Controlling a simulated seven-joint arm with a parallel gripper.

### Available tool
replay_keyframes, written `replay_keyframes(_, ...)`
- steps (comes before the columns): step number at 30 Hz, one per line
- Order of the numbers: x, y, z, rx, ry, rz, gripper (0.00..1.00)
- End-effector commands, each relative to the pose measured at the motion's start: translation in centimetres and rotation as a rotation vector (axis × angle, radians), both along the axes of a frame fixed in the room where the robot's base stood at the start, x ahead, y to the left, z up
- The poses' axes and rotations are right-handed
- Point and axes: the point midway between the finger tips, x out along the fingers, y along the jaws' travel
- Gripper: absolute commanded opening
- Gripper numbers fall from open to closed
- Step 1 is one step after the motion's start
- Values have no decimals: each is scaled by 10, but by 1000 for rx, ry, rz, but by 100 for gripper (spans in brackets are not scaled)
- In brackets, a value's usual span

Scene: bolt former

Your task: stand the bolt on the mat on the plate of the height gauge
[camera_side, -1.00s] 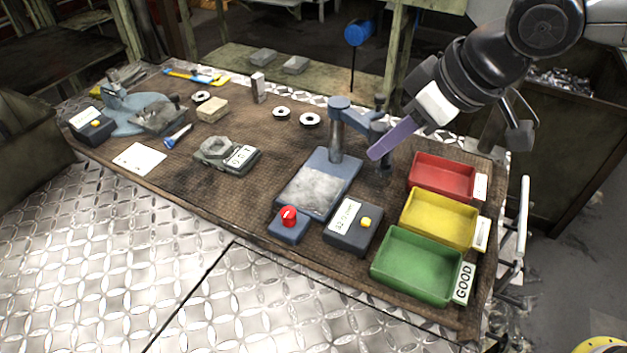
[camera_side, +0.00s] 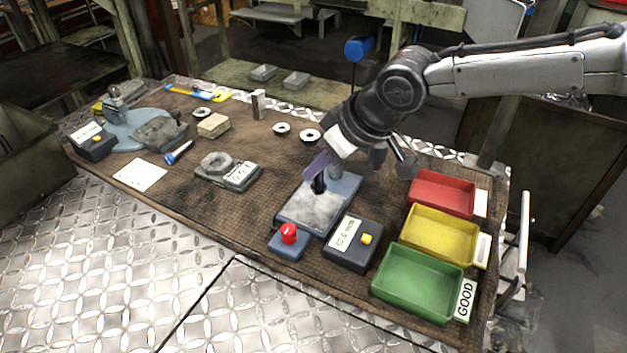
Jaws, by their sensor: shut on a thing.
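The height gauge's plate (camera_side: 312,209) is a blue-grey slab with a worn pale top, near the middle of the bench. Its post (camera_side: 338,172) is mostly hidden behind my gripper, and its arm cannot be made out. My gripper (camera_side: 319,176) is tilted down over the back part of the plate, with a purple finger showing. It is shut on a dark, roughly upright piece (camera_side: 319,186), which looks like the bolt. The bolt's upper part is hidden by the finger. I cannot tell whether its lower end touches the plate.
Red (camera_side: 442,193), yellow (camera_side: 440,236) and green (camera_side: 417,283) trays stand at the right. A red button box (camera_side: 288,243) and a box with a yellow button (camera_side: 353,244) sit before the gauge. A scale-like device (camera_side: 228,172) is left. Brown mat (camera_side: 225,215) is clear between.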

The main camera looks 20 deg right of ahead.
Motion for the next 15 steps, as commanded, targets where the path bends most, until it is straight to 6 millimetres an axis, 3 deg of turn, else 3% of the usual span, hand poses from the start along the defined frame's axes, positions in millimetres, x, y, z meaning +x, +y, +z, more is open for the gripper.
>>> replay_keyframes(10,9,6,-36,0,0,-1,0)
replay_keyframes(15,9,7,-42,2,-3,0,0)
